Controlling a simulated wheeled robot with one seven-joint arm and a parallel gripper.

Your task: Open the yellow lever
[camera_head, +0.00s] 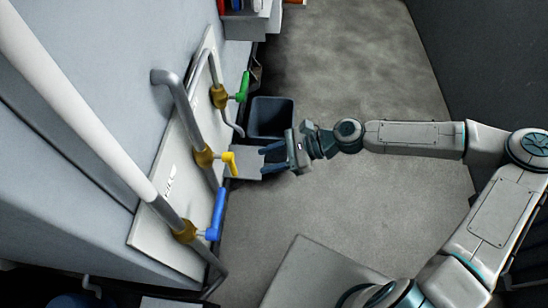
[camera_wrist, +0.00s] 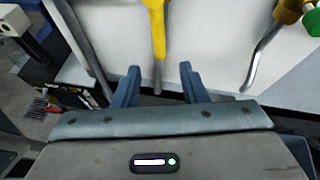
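The yellow lever (camera_head: 230,163) sits on a brass valve body (camera_head: 204,156) on a pipe in front of a pale wall panel. In the head view it points right, toward my gripper. My gripper (camera_head: 262,160) is open, its two blue fingers apart, with their tips a little right of the lever's end. I see no contact with either finger. The lever's valve body is out of the wrist view.
A green lever (camera_head: 243,87) is farther up the panel and a blue lever (camera_head: 217,214) is nearer. Curved grey pipes (camera_head: 178,90) stand out from the panel. A dark bin (camera_head: 270,117) is on the floor behind my gripper.

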